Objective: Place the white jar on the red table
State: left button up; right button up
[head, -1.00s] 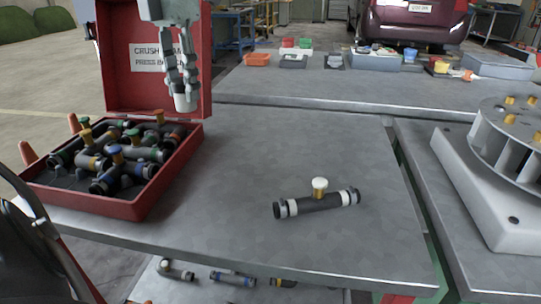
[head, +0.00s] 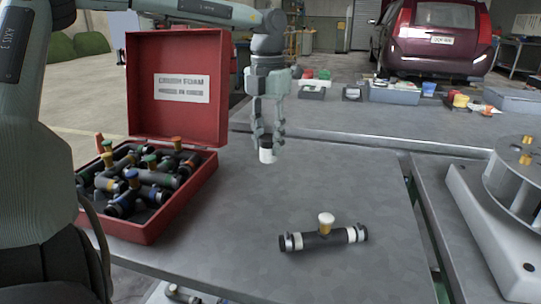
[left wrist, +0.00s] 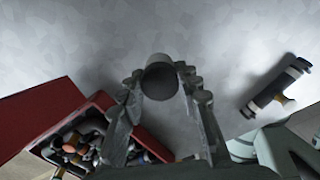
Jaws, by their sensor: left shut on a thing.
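The white jar (head: 267,156) has a dark lid and hangs upright from my left gripper (head: 267,143). The gripper's fingers are shut around its top. The jar also shows in the left wrist view (left wrist: 160,61), between the fingertips (left wrist: 160,82). It is over the near grey-topped table (head: 240,215), to the right of the red case; the gap below it is hard to judge. I see no red tabletop, only grey metal ones. My right gripper is not in view.
The open red case (head: 180,85) holds several dark pipe fittings with coloured caps. A dark fitting with a white cap (head: 325,235) lies at the table's front right. A grey-white roller device (head: 480,220) stands at the right. The table's middle is clear.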

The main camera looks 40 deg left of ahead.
aim_at(271, 157)
pick_arm(q)
jog(key=shift+w+d+f, duration=0.2)
jog(key=shift+w+f, duration=0.05)
jog(key=shift+f, duration=1.9)
jog(key=shift+f, duration=0.1)
jog(key=shift+f, duration=0.1)
jog(key=o, duration=1.2)
jog(key=shift+c, duration=0.2)
